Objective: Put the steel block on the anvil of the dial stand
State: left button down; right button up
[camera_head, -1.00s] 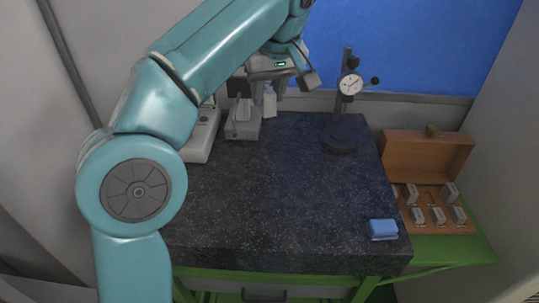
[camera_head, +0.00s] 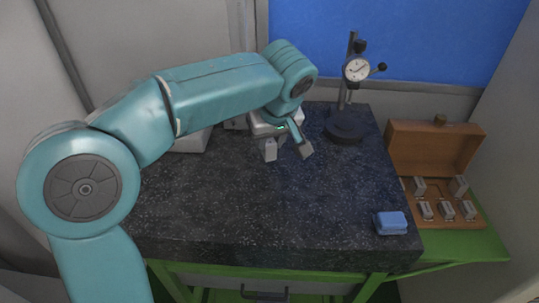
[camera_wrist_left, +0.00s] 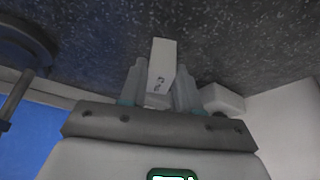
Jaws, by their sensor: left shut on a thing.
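My left gripper (camera_head: 268,152) is above the dark granite table, left of the dial stand (camera_head: 357,69). In the left wrist view its fingers (camera_wrist_left: 159,91) are shut on the steel block (camera_wrist_left: 163,62), a pale rectangular piece with a small dark marking. The block sticks out past the fingertips. In the head view block and fingers are hard to tell apart. The stand has a round white dial on a dark post over a dark round base (camera_head: 345,128); the anvil is not clearly distinguishable. The base also shows at the wrist view's left edge (camera_wrist_left: 22,42). My right gripper is not in view.
A blue pad (camera_head: 391,223) lies near the granite table's (camera_head: 260,215) front right corner. An open wooden case (camera_head: 433,152) with several small blocks stands on the green side shelf (camera_head: 455,245). A pale device (camera_head: 190,142) is partly hidden behind my arm. The table's middle is clear.

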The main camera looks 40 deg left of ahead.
aim_at(269, 155)
pick_arm(q)
jog(key=shift+s+a+f, duration=0.1)
jog(key=shift+a+f, duration=0.05)
jog(key=shift+f, duration=0.25)
jog(key=f, duration=0.3)
jog(key=shift+w+f, duration=0.2)
jog(key=shift+w, duration=0.1)
jog(key=shift+s, duration=0.2)
jog(key=shift+f, duration=0.1)
jog(key=c, duration=0.8)
grip_release()
jog(key=shift+w+f, duration=0.1)
jog(key=shift+w, duration=0.05)
